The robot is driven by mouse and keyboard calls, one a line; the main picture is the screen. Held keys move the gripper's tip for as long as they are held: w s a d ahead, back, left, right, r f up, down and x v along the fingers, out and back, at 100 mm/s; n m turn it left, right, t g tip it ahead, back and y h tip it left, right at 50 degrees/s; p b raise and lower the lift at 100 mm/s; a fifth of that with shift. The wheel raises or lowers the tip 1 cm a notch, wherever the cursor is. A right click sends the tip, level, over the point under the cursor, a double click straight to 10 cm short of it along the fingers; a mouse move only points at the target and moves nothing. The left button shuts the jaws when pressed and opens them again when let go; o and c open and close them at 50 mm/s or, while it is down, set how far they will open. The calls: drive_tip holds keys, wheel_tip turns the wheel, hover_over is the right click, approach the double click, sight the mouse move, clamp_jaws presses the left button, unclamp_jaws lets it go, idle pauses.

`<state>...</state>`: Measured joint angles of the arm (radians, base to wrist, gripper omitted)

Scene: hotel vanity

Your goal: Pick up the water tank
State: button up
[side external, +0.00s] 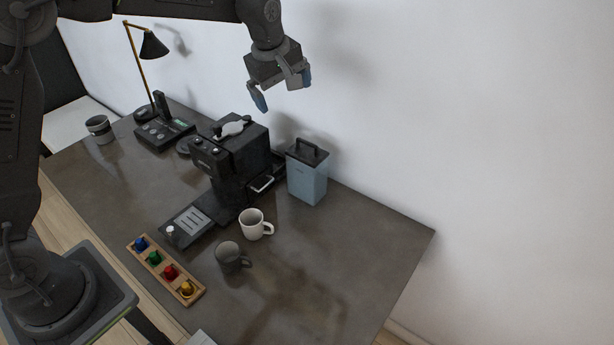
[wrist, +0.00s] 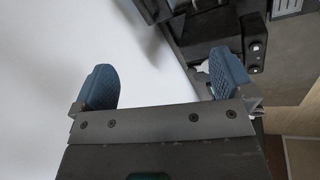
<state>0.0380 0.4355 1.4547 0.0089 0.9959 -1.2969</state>
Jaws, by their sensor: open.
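The water tank (side external: 307,176) is a translucent blue-grey box with a dark lid and a dark handle on top. It stands upright on the vanity top, just right of the black coffee machine (side external: 232,160). My gripper (side external: 284,92) is high above the machine, up and to the left of the tank, and touches nothing. Its blue fingers are spread apart and empty. In the wrist view the two fingers (wrist: 165,85) show wide apart against the white wall. Part of the black machine shows there at the upper right. I cannot make out the tank in the wrist view.
A white mug (side external: 254,225) and a dark mug (side external: 230,257) stand in front of the machine. A wooden tray (side external: 193,297) holds several coloured capsules. A lamp (side external: 150,50) and a phone (side external: 163,131) are at the back left. The white wall rises close behind the tank. The right tabletop is clear.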

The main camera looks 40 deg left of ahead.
drive_tip(key=w+f+n, duration=0.3)
drive_tip(key=w+f, duration=0.3)
drive_tip(key=f, duration=0.1)
hover_over(308, 153)
drive_tip(key=shift+n+g, duration=0.3)
drive_tip(key=shift+g, duration=0.1)
drive_tip(key=f, duration=0.8)
drive_tip(key=shift+s+d+f, duration=0.2)
drive_tip(key=shift+s+f, duration=0.1)
drive_tip(key=shift+f, duration=0.1)
drive_tip(key=f, duration=0.5)
drive_tip(key=shift+w+a, duration=0.2)
drive_tip(key=shift+w, duration=0.05)
drive_tip(key=c, duration=1.5)
drive_tip(key=shift+r, duration=0.1)
drive_tip(key=shift+c, duration=0.2)
